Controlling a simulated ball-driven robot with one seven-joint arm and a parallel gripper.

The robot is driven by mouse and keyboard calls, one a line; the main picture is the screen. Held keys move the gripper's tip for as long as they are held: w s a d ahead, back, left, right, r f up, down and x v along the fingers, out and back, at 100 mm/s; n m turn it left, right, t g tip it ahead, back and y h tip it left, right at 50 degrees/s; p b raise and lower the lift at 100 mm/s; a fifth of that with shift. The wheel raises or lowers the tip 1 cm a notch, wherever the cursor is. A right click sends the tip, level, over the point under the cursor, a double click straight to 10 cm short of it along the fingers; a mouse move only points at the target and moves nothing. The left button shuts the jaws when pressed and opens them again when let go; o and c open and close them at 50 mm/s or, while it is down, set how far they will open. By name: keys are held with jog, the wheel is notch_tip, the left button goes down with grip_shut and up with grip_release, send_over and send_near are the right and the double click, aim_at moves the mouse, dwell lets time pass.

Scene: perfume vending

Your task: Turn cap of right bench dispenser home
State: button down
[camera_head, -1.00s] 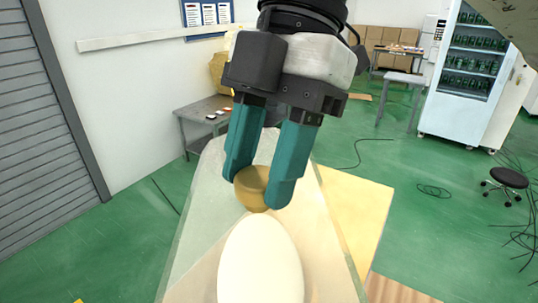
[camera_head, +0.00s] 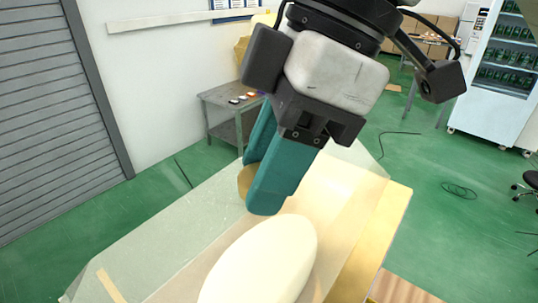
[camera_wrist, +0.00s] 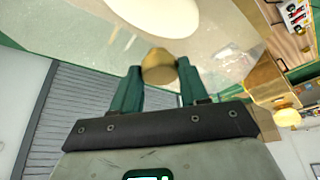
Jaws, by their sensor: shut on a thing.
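The dispenser's round gold cap (camera_head: 244,182) shows at the left of my fingers in the head view, partly hidden by them. In the wrist view the cap (camera_wrist: 159,67) sits between the two teal fingertips. My gripper (camera_head: 262,185) is shut on the cap. The pale cream, egg-shaped dispenser body (camera_head: 262,262) lies just below the cap in the head view, and its edge shows at the top of the wrist view (camera_wrist: 160,15). Where cap and body meet is hidden by the fingers in the head view.
The bench top (camera_head: 160,235) is pale, with a yellowish panel (camera_head: 375,230) along its right side. A grey side table (camera_head: 225,105) with small items stands by the wall. A vending cabinet (camera_head: 495,75) stands back right. Green floor lies open around the bench.

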dwell(0.4)
jog(key=c, duration=0.6)
grip_release()
jog(key=b+v, duration=0.1)
jog(key=v, duration=0.9)
jog(key=shift+d+r, duration=0.25)
jog(key=shift+r, duration=0.1)
